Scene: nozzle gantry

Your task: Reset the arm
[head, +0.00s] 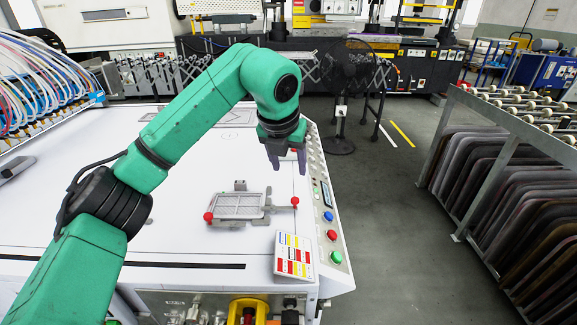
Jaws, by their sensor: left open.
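My left arm, green with black joints, comes in from the lower left and bends over the white table (180,215). Its gripper (288,165) points down with two dark fingers apart and nothing between them. It hangs above the table's right part, behind a grey metal frame fixture (237,207) in the picture. The fixture has a red ball knob (208,217) at its left and another red knob (295,202) on a rod at its right. The gripper appears apart from the fixture. My right gripper is out of view.
A control panel (325,205) with blue, red and green buttons runs along the table's right edge. A red and yellow label card (293,256) sits near the front. Coloured hoses (40,85) fill the left back. A rack of dark panels (510,200) stands right, across open floor.

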